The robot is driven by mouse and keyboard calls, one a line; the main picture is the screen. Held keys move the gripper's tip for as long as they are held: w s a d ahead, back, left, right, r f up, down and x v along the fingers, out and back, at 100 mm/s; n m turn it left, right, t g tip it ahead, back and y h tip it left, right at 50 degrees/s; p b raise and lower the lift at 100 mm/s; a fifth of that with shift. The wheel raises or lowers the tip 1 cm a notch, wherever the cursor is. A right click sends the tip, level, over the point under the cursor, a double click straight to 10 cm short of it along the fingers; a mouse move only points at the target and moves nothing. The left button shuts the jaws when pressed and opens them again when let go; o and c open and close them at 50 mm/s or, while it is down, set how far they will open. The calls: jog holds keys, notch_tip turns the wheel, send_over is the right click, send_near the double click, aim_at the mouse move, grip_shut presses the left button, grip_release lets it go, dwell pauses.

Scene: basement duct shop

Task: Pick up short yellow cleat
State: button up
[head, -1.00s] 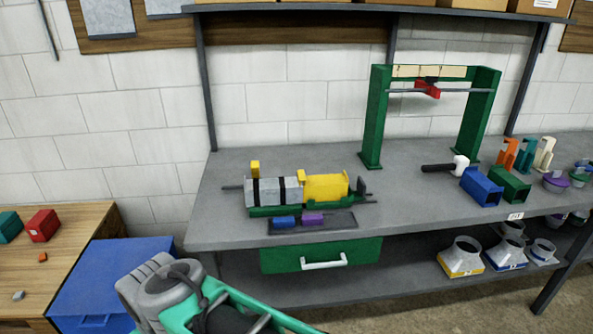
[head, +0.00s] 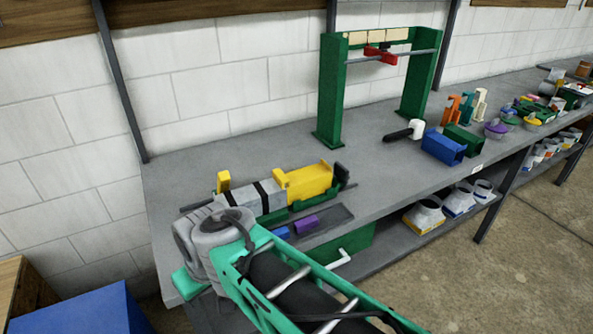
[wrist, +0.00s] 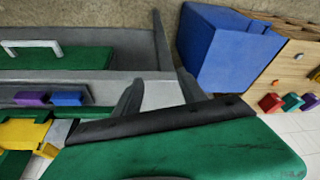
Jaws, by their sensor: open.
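Two small yellow pieces show at the fixture on the grey bench in the head view. One (head: 223,181) stands upright behind the left end of the banded grey duct; the other (head: 279,178) is where the grey duct meets the larger yellow duct (head: 308,181). I cannot tell for sure which is the short yellow cleat. In the wrist view, yellow parts (wrist: 25,131) show at the left edge, partly cut off. My gripper (wrist: 158,77) is open and empty, its two dark fingers apart, beside the fixture. My arm hides part of the bench front in the head view.
A tray (head: 328,225) holds a blue and a purple (head: 306,222) block in front of the fixture. A green frame (head: 332,95), a hammer (head: 405,131) and coloured ducts (head: 443,147) stand further right. A blue bin (head: 85,310) is at lower left.

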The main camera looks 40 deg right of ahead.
jog(key=w+d+t, duration=0.4)
jog(key=w+d, duration=0.6)
jog(key=d, duration=0.3)
jog(key=d+t, duration=0.1)
jog(key=d, duration=0.3)
jog(key=w+d+r+m+t+h, duration=0.1)
jog(key=d, duration=0.3)
jog(key=d+r+m+t, duration=0.1)
jog(key=d, duration=0.3)
jog(key=shift+w+d+h+b, duration=0.2)
jog(key=shift+d+h+b, duration=0.05)
jog(key=shift+h+b, duration=0.15)
jog(key=m+t+h, duration=0.1)
jog(key=t+h, duration=0.1)
send_near(282, 176)
jog(key=x, duration=0.3)
jog(key=shift+f, duration=0.25)
jog(key=p+x, duration=0.2)
jog(key=x, duration=0.5)
jog(key=shift+w+d, duration=0.1)
jog(key=shift+w, duration=0.3)
jog(key=shift+r, duration=0.1)
grip_shut()
